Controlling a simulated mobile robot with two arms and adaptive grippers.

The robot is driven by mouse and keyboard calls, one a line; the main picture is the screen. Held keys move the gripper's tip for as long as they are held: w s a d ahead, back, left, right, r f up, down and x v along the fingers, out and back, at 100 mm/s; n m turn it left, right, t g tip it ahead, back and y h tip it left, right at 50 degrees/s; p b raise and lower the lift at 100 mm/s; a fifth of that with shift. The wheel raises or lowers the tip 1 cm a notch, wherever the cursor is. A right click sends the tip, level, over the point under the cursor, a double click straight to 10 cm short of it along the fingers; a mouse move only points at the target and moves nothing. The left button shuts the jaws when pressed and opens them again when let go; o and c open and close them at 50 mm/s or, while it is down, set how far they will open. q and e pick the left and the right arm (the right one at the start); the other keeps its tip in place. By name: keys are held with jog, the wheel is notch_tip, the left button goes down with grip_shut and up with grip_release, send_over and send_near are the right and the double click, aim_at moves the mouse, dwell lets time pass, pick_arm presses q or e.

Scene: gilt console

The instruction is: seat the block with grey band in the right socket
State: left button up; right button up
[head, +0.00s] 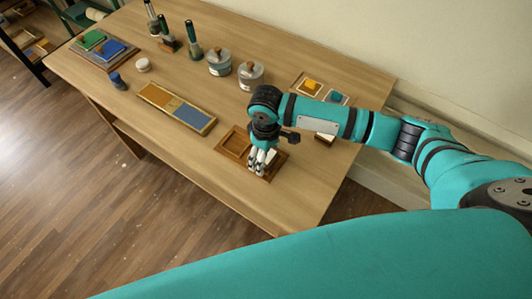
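My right gripper (257,168) points down over the right socket (280,165) of a wooden two-socket holder on the table. Its grey fingers are close together, and the arm and wrist cover much of that socket. A small pale patch (271,157) shows beside the fingers; I cannot tell whether it is part of a block. The left socket (236,142) looks empty. I cannot make out a grey band, so the block with grey band is not clearly visible. A small brown and white piece (325,138) lies behind my forearm. My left gripper is not in view.
On the wooden table (215,185) stand two lidded jars (219,63) (251,76), several dark-handled stamps (193,42) and a tan-and-blue tray (176,107). Small yellow (312,85) and teal (335,96) pieces lie at the back right.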

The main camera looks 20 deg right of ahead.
notch_tip(320, 180, up, 12)
dwell(0.6)
dwell(0.4)
